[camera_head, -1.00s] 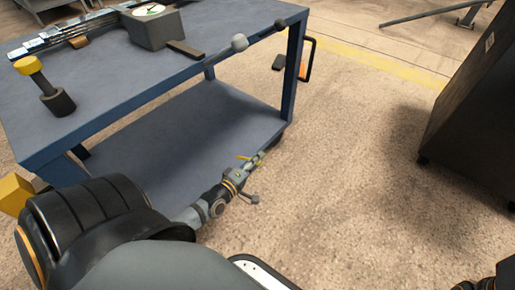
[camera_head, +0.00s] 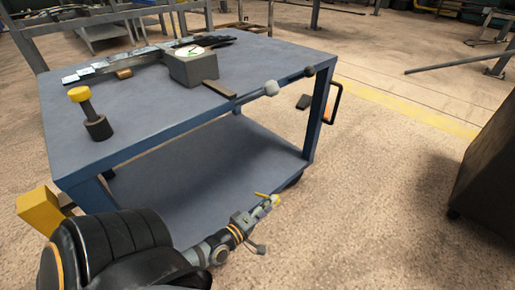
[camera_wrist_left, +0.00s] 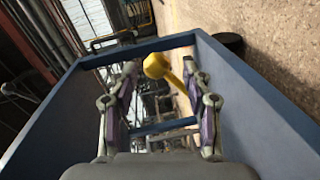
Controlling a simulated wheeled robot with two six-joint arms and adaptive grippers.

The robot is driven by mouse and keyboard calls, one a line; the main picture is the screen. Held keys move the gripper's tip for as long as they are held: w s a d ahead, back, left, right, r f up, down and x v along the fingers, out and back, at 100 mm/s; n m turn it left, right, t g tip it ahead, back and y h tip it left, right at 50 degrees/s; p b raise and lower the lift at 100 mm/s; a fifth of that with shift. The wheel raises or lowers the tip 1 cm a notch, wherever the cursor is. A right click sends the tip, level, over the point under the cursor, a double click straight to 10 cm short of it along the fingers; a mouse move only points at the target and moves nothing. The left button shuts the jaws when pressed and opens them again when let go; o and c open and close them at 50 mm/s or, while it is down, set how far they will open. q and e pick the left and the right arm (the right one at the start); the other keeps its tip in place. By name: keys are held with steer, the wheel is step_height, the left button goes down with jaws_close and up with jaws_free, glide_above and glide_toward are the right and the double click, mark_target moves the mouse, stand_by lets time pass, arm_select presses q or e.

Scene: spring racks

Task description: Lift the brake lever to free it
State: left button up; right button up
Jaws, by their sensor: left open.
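The yellow brake lever (camera_wrist_left: 170,72), with a round knob and a slim stem, shows in the left wrist view between the two fingers of my left gripper (camera_wrist_left: 158,88). The fingers are apart, and I see no firm contact with the lever. In the head view, a small yellow part, seemingly the same lever (camera_head: 262,195), shows at the tips of my left gripper (camera_head: 270,203), low beside the blue cart (camera_head: 130,152). The lever's mounting is hidden. My right gripper is out of view.
On the cart top are a yellow-capped post (camera_head: 81,108), a grey box with a dial (camera_head: 192,69) and a row of rods. A dark cabinet (camera_head: 490,165) stands at right. Floor between is clear.

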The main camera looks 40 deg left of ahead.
arm_select(q)
steer(key=s, duration=0.8)
steer(key=shift+a+r, duration=0.15)
steer(key=shift+r, duration=0.3)
steer(key=shift+s, duration=0.1)
